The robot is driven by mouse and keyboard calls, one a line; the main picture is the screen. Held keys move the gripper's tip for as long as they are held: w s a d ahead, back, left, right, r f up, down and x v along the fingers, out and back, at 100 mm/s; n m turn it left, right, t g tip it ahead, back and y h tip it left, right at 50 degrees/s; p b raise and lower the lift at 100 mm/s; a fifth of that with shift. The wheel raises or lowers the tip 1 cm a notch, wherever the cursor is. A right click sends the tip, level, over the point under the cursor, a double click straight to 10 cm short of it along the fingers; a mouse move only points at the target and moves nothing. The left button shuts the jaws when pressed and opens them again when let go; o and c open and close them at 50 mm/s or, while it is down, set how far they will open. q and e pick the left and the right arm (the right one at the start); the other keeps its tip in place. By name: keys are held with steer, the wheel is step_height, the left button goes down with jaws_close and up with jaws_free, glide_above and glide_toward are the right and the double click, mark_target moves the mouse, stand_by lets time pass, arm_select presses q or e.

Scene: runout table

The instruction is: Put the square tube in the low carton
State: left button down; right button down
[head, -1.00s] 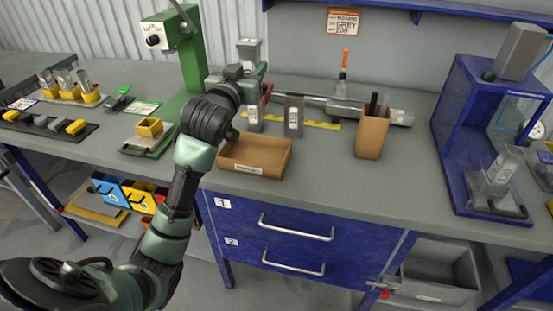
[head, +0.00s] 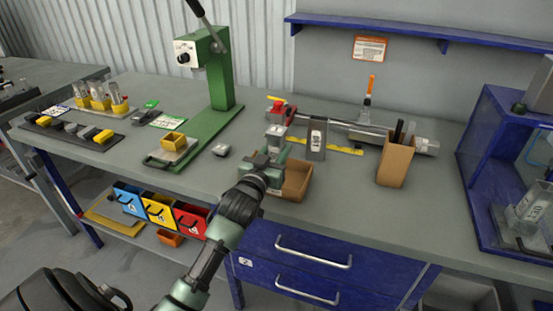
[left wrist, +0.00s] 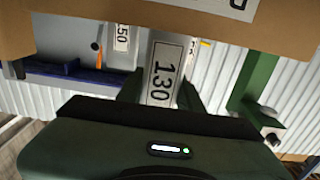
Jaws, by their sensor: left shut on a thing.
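My left gripper (head: 265,165) is at the left part of the low brown carton (head: 297,180) and covers much of it. It is shut on a grey square tube with a "1.30" label (left wrist: 162,75), seen between the fingers in the left wrist view. The carton wall (left wrist: 130,22) fills the top of that view, close to the tube. Whether the tube's lower end is inside the carton or above it is hidden. In the head view a grey, pale-labelled piece (head: 276,135) shows just beyond the gripper. My right gripper is out of view.
Another labelled grey tube (head: 316,138) stands behind the carton. A tall brown box with pens (head: 395,160) stands to the right. A green press (head: 215,85) and a small grey block (head: 221,150) are to the left. Free tabletop lies between block and carton.

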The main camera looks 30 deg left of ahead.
arm_select(q)
steer(key=shift+f, duration=1.25)
steer(key=shift+f, duration=0.2)
steer(key=c, duration=0.9)
jaws_free()
steer(key=shift+r, duration=0.1)
steer(key=shift+s+d, duration=0.1)
steer(key=shift+s, duration=0.1)
steer(key=b+v, duration=0.1)
steer(key=v, duration=1)
steer(key=shift+s, duration=0.3)
